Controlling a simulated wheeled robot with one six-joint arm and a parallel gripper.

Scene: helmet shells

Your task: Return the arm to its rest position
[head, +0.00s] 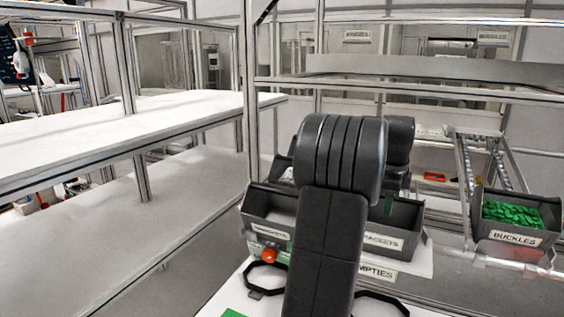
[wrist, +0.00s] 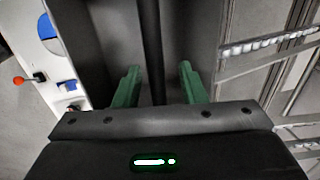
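My gripper (wrist: 159,68) shows in the wrist view with its two green fingers spread apart and nothing held between them. A dark bin wall (wrist: 150,40) runs between the fingers in that view; I cannot tell how far below the fingertips it is. In the head view my dark grey arm rises through the middle and is bent over, reaching toward the grey bins. A small green part of a finger (head: 388,206) shows just right of the arm, at the right grey bin (head: 408,222). The rest of my gripper is hidden behind the arm.
A left grey bin (head: 268,212) stands beside the right one, partly behind my arm. A bin of green buckles (head: 512,214) stands at the right. A red button (head: 268,256) is at the bench front. A long white shelf (head: 120,130) fills the left.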

